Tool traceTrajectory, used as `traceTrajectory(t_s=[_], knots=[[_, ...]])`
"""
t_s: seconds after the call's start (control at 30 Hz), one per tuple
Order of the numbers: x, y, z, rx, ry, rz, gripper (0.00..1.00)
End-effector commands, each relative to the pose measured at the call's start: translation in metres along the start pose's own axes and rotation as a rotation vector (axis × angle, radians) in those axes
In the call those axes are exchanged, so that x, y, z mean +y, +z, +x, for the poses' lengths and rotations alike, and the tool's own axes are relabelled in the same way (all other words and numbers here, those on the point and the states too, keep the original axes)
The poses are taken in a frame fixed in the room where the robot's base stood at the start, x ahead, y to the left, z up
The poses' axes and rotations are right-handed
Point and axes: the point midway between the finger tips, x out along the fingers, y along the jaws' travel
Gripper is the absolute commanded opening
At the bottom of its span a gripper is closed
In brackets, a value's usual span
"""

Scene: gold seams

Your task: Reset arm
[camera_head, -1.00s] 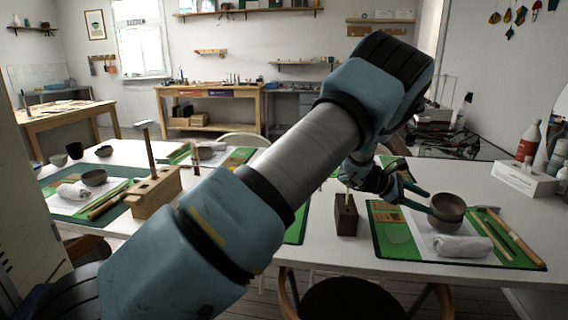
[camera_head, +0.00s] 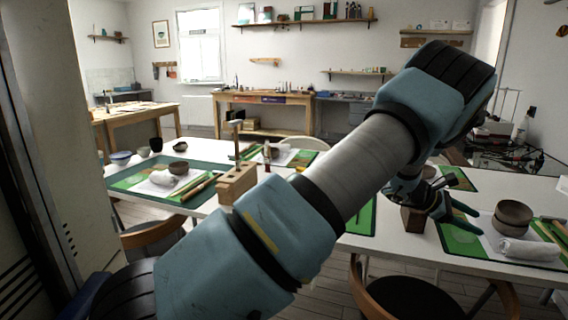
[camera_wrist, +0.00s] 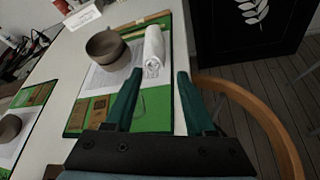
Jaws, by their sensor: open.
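My gripper (camera_head: 463,220) is open and empty, above the near edge of the white table at the right. Below and ahead is a green mat (camera_wrist: 152,112) with a brown bowl (camera_wrist: 106,48) and a rolled white towel (camera_wrist: 154,50). In the head view the bowl (camera_head: 512,217) and towel (camera_head: 529,250) are just right of the fingers, and nothing is held. My arm crosses the middle of the head view and hides part of the table.
A wooden block (camera_head: 413,219) stands beside my gripper. A wooden tool holder (camera_head: 237,183) stands on the left part of the table. Chairs (camera_head: 420,298) stand along the near side. In the wrist view a curved chair back (camera_wrist: 262,115) is close to the right finger.

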Motion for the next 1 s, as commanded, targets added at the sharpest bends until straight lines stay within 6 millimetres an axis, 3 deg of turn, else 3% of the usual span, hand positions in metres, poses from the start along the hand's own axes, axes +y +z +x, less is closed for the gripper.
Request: traceTrajectory(t_s=[0.37,0.57,0.67,0.77,0.8,0.87,1.0], knots=[[0.048,-0.02,-0.051,0.062,0.197,-0.315,0.55],[0.082,-0.041,-0.106,0.088,0.389,-0.634,0.55],[0.098,-0.056,-0.148,0.088,0.524,-0.857,0.55],[0.111,-0.076,-0.207,0.06,0.713,-1.17,0.55],[0.112,-0.085,-0.235,0.035,0.802,-1.317,0.55],[0.109,-0.098,-0.277,-0.017,0.941,-1.546,0.55],[0.075,-0.122,-0.37,-0.212,1.273,-2.082,0.55]])
